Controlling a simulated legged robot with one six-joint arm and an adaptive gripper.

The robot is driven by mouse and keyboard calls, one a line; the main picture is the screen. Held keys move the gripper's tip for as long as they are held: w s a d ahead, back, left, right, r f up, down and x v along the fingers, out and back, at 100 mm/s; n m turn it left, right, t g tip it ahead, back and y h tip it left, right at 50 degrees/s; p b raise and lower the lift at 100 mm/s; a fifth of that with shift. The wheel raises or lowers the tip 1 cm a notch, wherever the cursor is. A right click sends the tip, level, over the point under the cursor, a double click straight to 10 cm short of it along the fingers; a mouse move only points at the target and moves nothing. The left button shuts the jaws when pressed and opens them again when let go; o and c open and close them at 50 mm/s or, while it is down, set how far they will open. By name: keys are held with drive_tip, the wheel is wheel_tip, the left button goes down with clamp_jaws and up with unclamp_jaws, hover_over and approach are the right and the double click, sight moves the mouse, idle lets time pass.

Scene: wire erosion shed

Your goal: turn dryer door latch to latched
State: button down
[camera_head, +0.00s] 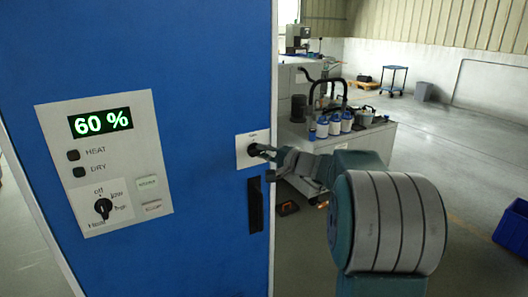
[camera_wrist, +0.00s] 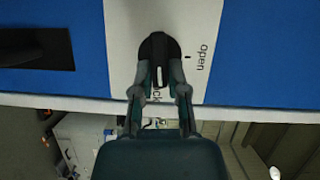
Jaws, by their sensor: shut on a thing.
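The dryer is a tall blue cabinet (camera_head: 160,50) filling the left of the head view. Its door latch is a black knob (camera_head: 256,149) on a small white plate (camera_head: 243,158) near the door's right edge. In the wrist view the latch knob (camera_wrist: 158,47) stands on the white plate (camera_wrist: 120,35), its long side running up and down the picture. The word "open" is to its right; another word below is partly hidden by the fingers. My gripper (camera_wrist: 160,76) is shut on the knob, a finger on each side. It also reaches the knob from the right in the head view (camera_head: 268,153).
A black recessed handle (camera_head: 255,204) is below the latch. A control panel (camera_head: 105,160) reads 60 %, with a mode dial (camera_head: 103,208). Behind my arm, a grey bench (camera_head: 380,138) holds several blue-and-white bottles. A blue bin (camera_head: 513,230) stands at far right.

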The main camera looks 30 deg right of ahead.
drive_tip(key=shift+w+f+m, duration=0.1)
drive_tip(key=shift+f+m, duration=0.2)
drive_tip(key=shift+m, duration=0.2)
drive_tip(key=c, duration=0.6)
unclamp_jaws()
drive_tip(key=shift+c, duration=0.2)
drive_tip(key=shift+w+a, duration=0.1)
drive_tip(key=shift+w, duration=0.05)
drive_tip(key=v, duration=1.2)
drive_tip(key=shift+f, duration=0.3)
